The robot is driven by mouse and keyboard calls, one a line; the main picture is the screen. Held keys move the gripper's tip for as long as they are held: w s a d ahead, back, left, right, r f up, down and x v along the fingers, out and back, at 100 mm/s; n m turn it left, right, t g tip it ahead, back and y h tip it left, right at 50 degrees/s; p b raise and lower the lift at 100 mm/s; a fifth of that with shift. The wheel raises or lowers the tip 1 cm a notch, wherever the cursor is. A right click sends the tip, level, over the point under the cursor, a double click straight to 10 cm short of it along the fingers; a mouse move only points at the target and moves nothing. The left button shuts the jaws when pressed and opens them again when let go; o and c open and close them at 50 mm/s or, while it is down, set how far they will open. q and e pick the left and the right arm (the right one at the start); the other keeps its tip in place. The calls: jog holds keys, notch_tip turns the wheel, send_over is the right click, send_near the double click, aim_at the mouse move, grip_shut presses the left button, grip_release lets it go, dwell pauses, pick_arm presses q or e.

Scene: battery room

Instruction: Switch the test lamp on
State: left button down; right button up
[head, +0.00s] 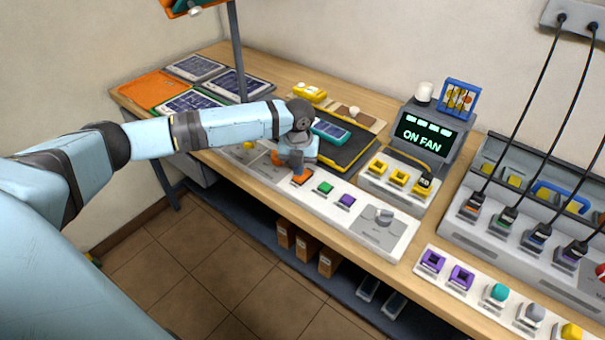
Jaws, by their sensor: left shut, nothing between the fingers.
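My left gripper (296,166) points down, shut and empty, over the white control strip (278,185) at the table's front edge. Its tips are at or just above an orange button (303,177); I cannot tell whether they touch. A grey unit (452,150) has a lit screen (423,140) reading "ON FAN". A white, unlit-looking cylinder (424,92) and a small fan (457,98) in a blue frame stand on top. I cannot tell which thing is the test lamp.
Yellow sockets (399,176) front the grey unit, with a black plug (424,183) in one. A teal device (331,131) lies on a black mat (352,158). Solar panels (194,68) lie at the back left. Cables hang to a charger bank (490,226) at right.

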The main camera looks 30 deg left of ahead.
pick_arm(q)
jog(key=shift+f, duration=0.55)
jog(key=shift+f, duration=0.4)
dwell(0.4)
notch_tip(320, 180, up, 7)
jog(key=p, duration=0.7)
dwell(0.4)
